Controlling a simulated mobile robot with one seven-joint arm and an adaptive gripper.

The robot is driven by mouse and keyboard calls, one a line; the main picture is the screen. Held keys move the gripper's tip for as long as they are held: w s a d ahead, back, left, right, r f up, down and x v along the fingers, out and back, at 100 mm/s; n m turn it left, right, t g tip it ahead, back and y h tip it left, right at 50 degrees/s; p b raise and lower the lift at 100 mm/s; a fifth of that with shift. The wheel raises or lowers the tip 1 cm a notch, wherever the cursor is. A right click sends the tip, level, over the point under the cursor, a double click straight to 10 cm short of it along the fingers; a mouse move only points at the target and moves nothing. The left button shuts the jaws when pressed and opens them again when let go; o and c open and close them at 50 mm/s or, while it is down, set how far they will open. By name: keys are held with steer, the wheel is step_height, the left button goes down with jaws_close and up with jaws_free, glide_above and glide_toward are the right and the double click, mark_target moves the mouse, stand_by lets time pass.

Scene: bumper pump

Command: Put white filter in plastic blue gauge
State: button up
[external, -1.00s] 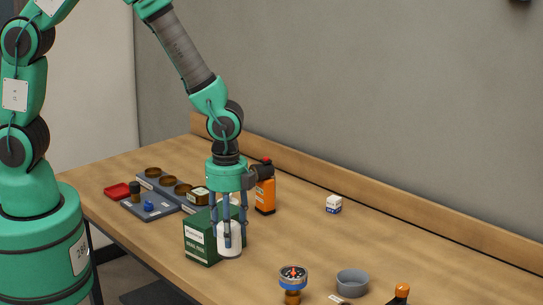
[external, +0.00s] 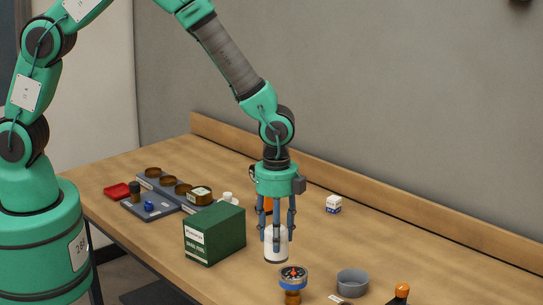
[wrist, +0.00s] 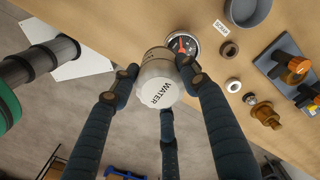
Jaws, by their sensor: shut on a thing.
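My gripper (external: 276,240) has slim dark-blue fingers shut around a white cylinder (external: 276,253), which I take to be the white filter. It is held upright, and I cannot tell whether its base touches the table. In the wrist view my gripper (wrist: 160,78) holds the white cylinder (wrist: 158,88), whose round end reads "WATER". The gauge (external: 293,273) has a dark dial, a red needle and a blue rim, on a brass stem. It sits just in front and right of the cylinder. The gauge also shows in the wrist view (wrist: 183,45), partly hidden by the cylinder.
A green box (external: 215,238) stands left of my gripper. A grey bowl (external: 352,282) is right of the gauge. An orange bottle (external: 267,206) is partly hidden behind my gripper. Table around the carton is clear.

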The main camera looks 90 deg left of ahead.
steer(key=w, duration=0.4)
steer(key=shift+w+f, duration=0.15)
steer(key=shift+w, duration=0.1)
steer(key=shift+f, duration=0.15)
steer(key=shift+f+p, duration=0.55)
steer(key=shift+f, duration=1.05)
steer(key=shift+f, duration=0.2)
steer(key=o, duration=1.4)
steer(key=shift+o, duration=0.2)
steer(key=shift+r, duration=0.1)
step_height(320, 180, up, 12)
steer(key=b, duration=0.1)
